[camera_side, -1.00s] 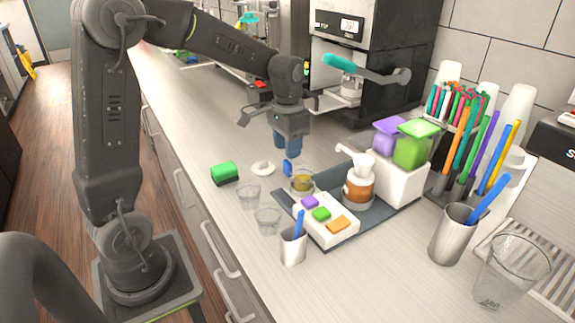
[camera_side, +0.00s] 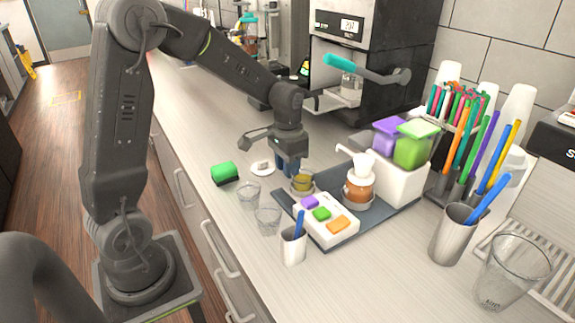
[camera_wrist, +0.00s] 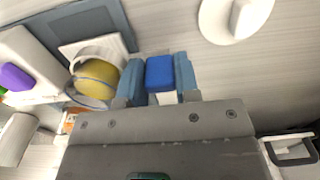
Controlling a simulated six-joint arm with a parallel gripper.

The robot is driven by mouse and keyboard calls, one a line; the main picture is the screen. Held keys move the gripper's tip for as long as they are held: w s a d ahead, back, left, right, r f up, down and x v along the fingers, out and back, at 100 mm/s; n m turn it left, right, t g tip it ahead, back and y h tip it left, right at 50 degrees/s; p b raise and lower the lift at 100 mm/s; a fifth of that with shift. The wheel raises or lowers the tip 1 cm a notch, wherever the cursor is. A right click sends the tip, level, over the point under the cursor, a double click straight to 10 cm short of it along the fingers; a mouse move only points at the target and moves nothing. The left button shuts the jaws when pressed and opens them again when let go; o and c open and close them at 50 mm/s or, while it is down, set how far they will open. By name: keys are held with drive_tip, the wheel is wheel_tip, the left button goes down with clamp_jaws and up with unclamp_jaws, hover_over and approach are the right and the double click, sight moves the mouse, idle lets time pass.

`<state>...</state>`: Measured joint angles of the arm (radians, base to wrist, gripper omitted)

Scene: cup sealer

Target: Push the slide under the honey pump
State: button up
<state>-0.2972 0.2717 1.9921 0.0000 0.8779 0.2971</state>
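The honey pump (camera_side: 359,187) is an amber jar with a white pump head, standing on the dark tray (camera_side: 378,212). A glass cup with yellow contents (camera_side: 302,183) stands left of it, apart from the pump; it also shows in the wrist view (camera_wrist: 97,80). A blue block (camera_wrist: 160,73), seemingly the slide's handle, sits beside this cup. My gripper (camera_wrist: 160,80) is low at the cup's far-left side, its blue fingers close against both sides of the block. In the side view my gripper (camera_side: 288,168) hides the block. The slide's body is hard to make out.
A white panel (camera_side: 318,232) with purple, green and orange pads lies in front of the pump. Two empty glasses (camera_side: 249,192), a green sponge (camera_side: 223,173) and a white dish (camera_side: 262,168) lie left.

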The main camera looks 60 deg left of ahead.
clamp_jaws()
drive_tip(key=w, duration=0.9)
drive_tip(key=shift+r, duration=0.1)
drive_tip(key=shift+o, duration=2.4)
unclamp_jaws()
wheel_tip(320, 180, up, 14)
